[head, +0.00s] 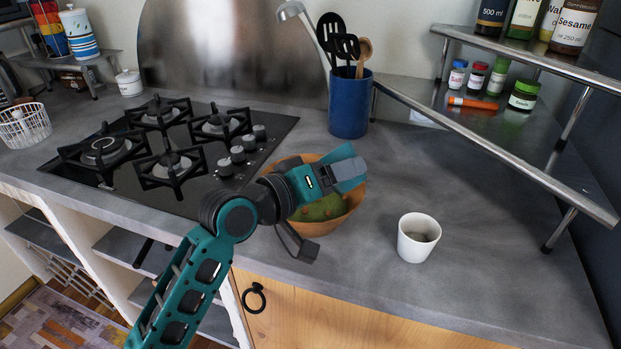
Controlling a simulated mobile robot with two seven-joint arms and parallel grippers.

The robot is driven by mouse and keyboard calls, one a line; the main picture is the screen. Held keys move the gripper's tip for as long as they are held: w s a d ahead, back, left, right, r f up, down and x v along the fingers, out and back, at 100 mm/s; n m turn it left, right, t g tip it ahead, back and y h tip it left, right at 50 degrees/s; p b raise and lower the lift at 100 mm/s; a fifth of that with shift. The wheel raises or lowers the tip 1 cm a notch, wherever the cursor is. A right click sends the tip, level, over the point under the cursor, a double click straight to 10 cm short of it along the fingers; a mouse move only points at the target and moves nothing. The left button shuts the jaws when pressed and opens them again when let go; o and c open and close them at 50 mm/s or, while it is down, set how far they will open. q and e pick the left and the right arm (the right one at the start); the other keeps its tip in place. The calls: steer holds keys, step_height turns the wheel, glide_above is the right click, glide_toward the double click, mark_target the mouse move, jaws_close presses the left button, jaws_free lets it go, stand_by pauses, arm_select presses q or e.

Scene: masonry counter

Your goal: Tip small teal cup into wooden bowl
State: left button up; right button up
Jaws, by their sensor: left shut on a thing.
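The wooden bowl (351,210) stands on the grey counter right of the hob, with green and brown contents showing inside. My left arm reaches over the bowl and hides part of it. My left gripper (332,174) is above the bowl and shut on the small teal cup (349,167). The cup looks tilted over the bowl's far right part; its opening and inside are not clear to see. My right gripper is not in view.
A white cup (418,238) with something in it stands right of the bowl near the front edge. A blue utensil holder (349,105) is behind the bowl. A black gas hob (170,150) is left. A metal shelf (500,135) with jars is right. Counter right of the white cup is clear.

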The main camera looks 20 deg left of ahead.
arm_select(q)
steer(key=shift+f+m, duration=0.15)
steer(key=shift+m, duration=0.25)
steer(key=shift+s+d+f+m+y+p, duration=0.15)
steer(key=shift+f+m+y+p, duration=0.15)
steer(key=shift+m, duration=0.2)
steer(key=shift+s+d+m+t+y, duration=0.15)
steer(key=shift+s+d+m+y, duration=0.2)
steer(key=shift+d+m, duration=0.55)
steer(key=shift+s+d+m+t+y, duration=0.2)
steer(key=shift+s+d+m+y, duration=0.3)
steer(key=shift+m, duration=0.65)
steer(key=shift+s+d+m+t+y, duration=0.15)
steer(key=shift+s+d+m, duration=0.05)
steer(key=shift+d+m, duration=0.75)
steer(key=shift+a, duration=0.1)
steer(key=shift+r, duration=0.1)
